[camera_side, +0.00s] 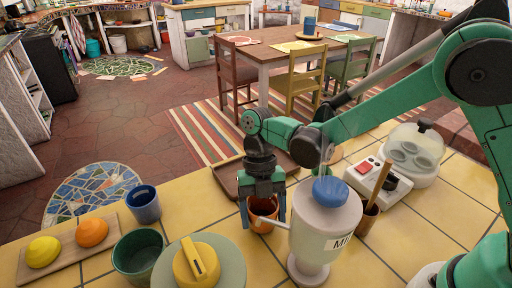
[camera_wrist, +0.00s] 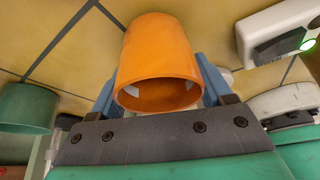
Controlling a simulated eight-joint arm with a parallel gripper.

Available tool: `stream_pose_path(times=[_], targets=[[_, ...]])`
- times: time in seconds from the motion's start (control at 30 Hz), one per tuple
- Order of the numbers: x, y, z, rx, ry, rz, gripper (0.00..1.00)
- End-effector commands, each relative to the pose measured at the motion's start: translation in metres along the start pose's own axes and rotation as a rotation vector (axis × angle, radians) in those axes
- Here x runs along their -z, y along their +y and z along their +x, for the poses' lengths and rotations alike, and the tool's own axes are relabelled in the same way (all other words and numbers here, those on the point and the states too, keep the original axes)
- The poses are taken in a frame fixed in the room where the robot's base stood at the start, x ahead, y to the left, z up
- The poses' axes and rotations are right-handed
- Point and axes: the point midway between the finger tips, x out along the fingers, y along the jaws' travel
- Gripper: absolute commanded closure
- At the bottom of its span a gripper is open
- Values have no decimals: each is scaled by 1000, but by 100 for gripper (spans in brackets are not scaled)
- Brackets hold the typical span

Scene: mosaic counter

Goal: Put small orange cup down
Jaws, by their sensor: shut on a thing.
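The small orange cup (camera_side: 263,210) is between the fingers of my gripper (camera_side: 262,222) in the side view, low over the yellow tiled counter. My gripper points down and is shut on the cup. In the wrist view the orange cup (camera_wrist: 158,55) sits between the blue fingers of my gripper (camera_wrist: 158,90), with its open rim toward the camera. I cannot tell whether its base touches the counter. A white jar with a blue lid (camera_side: 325,225) stands just right of the cup, its spout reaching across toward it.
A brown tray (camera_side: 228,182) lies behind my gripper. To the left stand a blue cup (camera_side: 143,205), a green pot (camera_side: 137,258), a yellow-topped lidded pot (camera_side: 200,265) and a board (camera_side: 70,248) with yellow and orange fruit-like items. A white device (camera_side: 378,180) and a domed stand (camera_side: 412,155) are right.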

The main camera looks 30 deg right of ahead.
Motion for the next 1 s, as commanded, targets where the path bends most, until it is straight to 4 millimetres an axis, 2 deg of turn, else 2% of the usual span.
stream_pose_path(times=[0.37, 0.4, 0.47, 0.77, 0.87, 1.0], targets=[[-2, 0, 4, 0, 0, 0, 85], [-2, 0, 4, 0, 0, 0, 16], [-2, 0, 4, 0, 0, 0, 0], [0, 0, 0, 0, 0, 0, 0], [-1, 0, -10, 0, 0, 1, 0], [0, 0, -36, 0, -1, 2, 0]])
